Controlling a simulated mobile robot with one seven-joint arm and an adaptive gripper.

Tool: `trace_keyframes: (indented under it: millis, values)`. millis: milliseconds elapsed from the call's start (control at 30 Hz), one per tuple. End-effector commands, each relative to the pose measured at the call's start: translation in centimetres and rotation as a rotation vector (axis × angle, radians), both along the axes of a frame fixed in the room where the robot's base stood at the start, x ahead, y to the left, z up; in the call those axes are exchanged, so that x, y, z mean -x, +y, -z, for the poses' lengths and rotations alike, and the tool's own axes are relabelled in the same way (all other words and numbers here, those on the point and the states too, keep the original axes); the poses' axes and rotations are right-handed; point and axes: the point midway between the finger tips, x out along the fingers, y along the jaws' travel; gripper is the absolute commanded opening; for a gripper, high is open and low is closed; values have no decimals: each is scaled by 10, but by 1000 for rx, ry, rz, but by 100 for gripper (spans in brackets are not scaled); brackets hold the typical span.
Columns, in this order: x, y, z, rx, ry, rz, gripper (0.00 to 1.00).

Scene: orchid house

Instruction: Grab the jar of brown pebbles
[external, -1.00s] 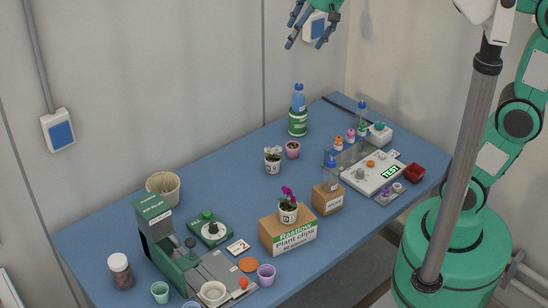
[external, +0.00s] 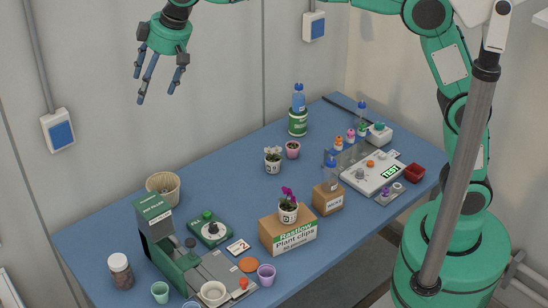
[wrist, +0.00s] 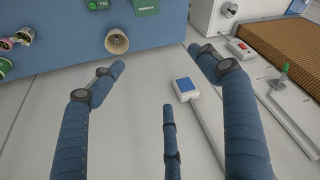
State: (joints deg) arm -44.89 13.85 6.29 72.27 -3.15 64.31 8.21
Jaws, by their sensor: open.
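The jar of brown pebbles (external: 121,272) stands upright at the near left corner of the blue table. It is clear with a white lid and dark brown contents. My gripper (external: 158,88) is high above the back left of the table, fingers spread and pointing down, holding nothing. It is well apart from the jar, up and to the right of it in the external view. In the wrist view my gripper (wrist: 165,105) shows its blue fingers spread open with nothing between them. I cannot make out the jar in the wrist view.
A woven basket (external: 163,187) and a green pot-filler machine (external: 152,225) stand close to the jar. A teal cup (external: 160,291) is right of it. A cardboard box (external: 287,233) carries an orchid pot. The blue table (external: 225,180) has bare space at the back middle.

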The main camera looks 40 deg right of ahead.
Motion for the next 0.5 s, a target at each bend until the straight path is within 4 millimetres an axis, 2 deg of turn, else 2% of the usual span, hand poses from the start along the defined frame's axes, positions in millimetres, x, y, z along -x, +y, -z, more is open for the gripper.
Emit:
trace_keyframes:
  millis: [33, 100, 200, 500]
  values:
    - [3, 25, 10, 4, 4, -22, 76]
    - [7, 51, 17, 5, 4, -41, 76]
    - [13, 79, 26, 6, 6, -63, 76]
    - [28, 135, 47, 11, 9, -107, 76]
